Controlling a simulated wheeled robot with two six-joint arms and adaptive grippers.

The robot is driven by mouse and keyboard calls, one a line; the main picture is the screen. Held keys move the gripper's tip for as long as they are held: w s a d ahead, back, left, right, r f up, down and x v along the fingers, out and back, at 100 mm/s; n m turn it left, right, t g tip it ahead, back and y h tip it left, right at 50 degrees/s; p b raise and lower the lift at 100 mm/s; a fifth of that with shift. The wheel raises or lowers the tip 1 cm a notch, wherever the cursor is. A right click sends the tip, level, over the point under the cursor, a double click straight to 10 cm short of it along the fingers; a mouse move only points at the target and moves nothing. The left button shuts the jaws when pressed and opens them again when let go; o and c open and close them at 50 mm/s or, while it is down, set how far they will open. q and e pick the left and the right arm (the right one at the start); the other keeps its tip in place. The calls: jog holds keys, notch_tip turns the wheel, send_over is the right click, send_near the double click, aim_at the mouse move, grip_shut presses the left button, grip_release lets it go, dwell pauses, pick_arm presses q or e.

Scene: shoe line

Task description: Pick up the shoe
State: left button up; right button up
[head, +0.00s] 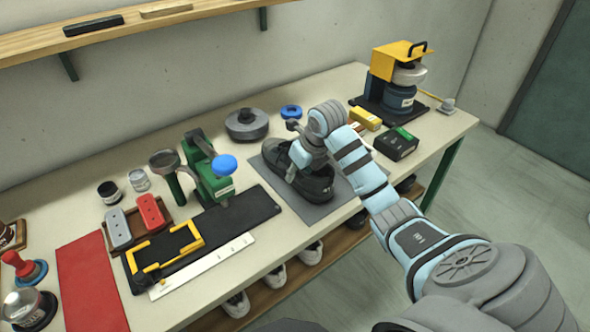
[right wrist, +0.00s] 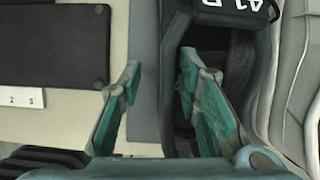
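A black shoe (head: 313,187) sits on a grey mat (head: 292,195) on the bench. My right gripper (head: 297,162) is over the shoe from above and hides part of it. In the right wrist view the dark shoe (right wrist: 228,18) lies at the right, with white marking on it. The right gripper (right wrist: 160,62) is open there. One teal finger is left of the shoe's near side, over the mat, and the other is over or in the shoe's opening. The side wall lies between them. Contact cannot be told. My left gripper is not in view.
Left of the mat stand a green press (head: 208,172) and a black board (head: 240,212). A grey round tin (head: 246,124) and a blue ring (head: 291,111) are behind the shoe. A black box (head: 396,145) and a yellow box (head: 365,118) are at the right.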

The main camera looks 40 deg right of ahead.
jog(key=shift+w+f, duration=0.1)
jog(key=shift+w, duration=0.05)
grip_shut()
notch_tip(320, 180, up, 9)
jog(key=shift+w+d+r+p, duration=0.1)
jog(key=shift+w+r+p, duration=0.1)
jog(key=shift+p, duration=0.3)
notch_tip(320, 180, up, 7)
jog(key=p, duration=0.7)
